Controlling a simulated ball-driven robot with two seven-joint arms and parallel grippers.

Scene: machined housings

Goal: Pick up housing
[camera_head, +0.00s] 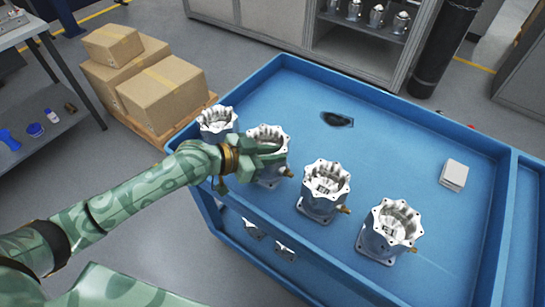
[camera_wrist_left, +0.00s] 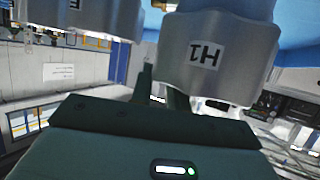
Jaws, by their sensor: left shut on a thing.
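Several grey metal housings with scalloped open tops stand in a row on the blue cart top. My left gripper (camera_head: 268,158) reaches from the left to the second housing from the left (camera_head: 272,134) and is shut on it, at its side below the rim. That housing stands upright; I cannot tell whether it is clear of the cart. In the left wrist view, a housing (camera_wrist_left: 222,60) with an "H1" label is close beyond the fingers. The leftmost housing (camera_head: 217,121) is just behind the held one. Two more housings (camera_head: 324,187) (camera_head: 388,230) stand to the right. My right gripper is out of view.
The blue cart (camera_head: 430,135) has a raised rim. Cardboard boxes (camera_head: 162,97) are stacked on a pallet at the left.

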